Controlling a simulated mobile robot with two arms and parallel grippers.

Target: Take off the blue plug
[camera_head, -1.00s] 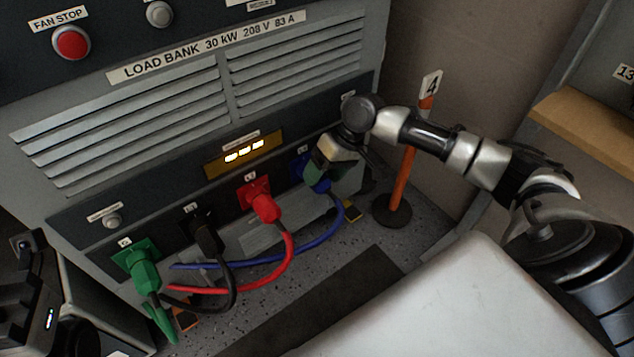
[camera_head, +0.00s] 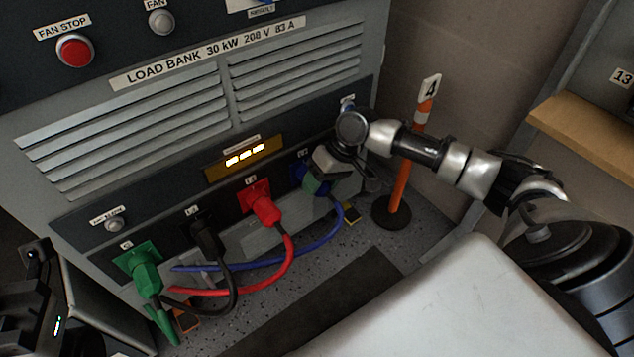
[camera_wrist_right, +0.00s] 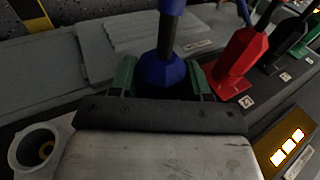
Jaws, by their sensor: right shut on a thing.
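The blue plug (camera_wrist_right: 165,72) sits between the fingers of my right gripper (camera_wrist_right: 163,80) in the right wrist view, its cable running up and away from it. In the head view my right gripper (camera_head: 317,180) is at the blue socket on the right of the load bank's (camera_head: 215,190) lower panel, and it hides most of the plug. The gripper is shut on the plug. Whether the plug is fully seated cannot be told. The blue cable (camera_head: 325,232) hangs from it and curves left. My left gripper cannot be made out; only dark parts of mine show at lower left.
Red (camera_head: 265,208), black (camera_head: 206,238) and green (camera_head: 146,275) plugs sit in sockets to the left, their cables looping together near the floor. An orange post (camera_head: 400,185) on a black base stands right of the load bank, close to my right arm.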

